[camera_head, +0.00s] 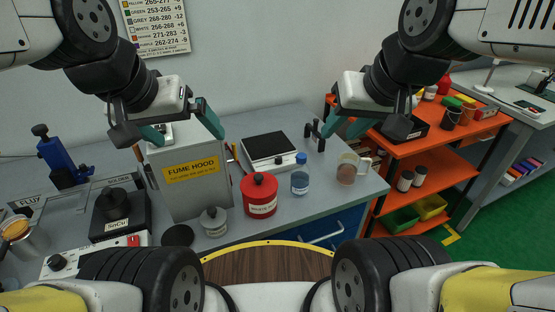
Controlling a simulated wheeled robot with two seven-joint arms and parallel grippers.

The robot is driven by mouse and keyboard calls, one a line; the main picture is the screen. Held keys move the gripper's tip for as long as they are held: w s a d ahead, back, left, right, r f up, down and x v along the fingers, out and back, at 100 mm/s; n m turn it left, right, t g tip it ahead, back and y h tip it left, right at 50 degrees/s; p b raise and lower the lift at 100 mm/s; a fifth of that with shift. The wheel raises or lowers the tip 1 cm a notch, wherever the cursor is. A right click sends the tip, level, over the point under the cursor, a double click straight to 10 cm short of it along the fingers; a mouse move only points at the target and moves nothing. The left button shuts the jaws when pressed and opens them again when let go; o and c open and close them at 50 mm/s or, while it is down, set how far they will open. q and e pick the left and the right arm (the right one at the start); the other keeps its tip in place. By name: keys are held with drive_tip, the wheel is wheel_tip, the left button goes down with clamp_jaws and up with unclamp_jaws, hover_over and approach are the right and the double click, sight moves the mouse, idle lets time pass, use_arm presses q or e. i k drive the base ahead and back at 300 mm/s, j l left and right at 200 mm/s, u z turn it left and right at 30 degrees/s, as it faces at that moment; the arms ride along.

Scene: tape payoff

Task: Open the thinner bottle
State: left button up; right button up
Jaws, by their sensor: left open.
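The cap is on the small bottle. My right gripper (346,128) appears open and empty, right of and above the small bottle. Neither gripper touches the bottles.
The grey box marked FUME HOOD (192,178) stands left of the red container. A balance (268,150) lies behind, a beaker (348,169) stands right, and a small jar (214,221) stands front left. An orange shelf (455,150) adjoins the bench at right.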

sight(300, 172)
drive_tip(key=z, duration=0.35)
drive_tip(key=k+j+z, duration=0.25)
drive_tip(key=j, duration=0.2)
drive_tip(key=k+j+z, duration=0.15)
drive_tip(key=j+z, duration=0.15)
drive_tip(key=k+j+z, duration=0.25)
drive_tip(key=j, duration=0.25)
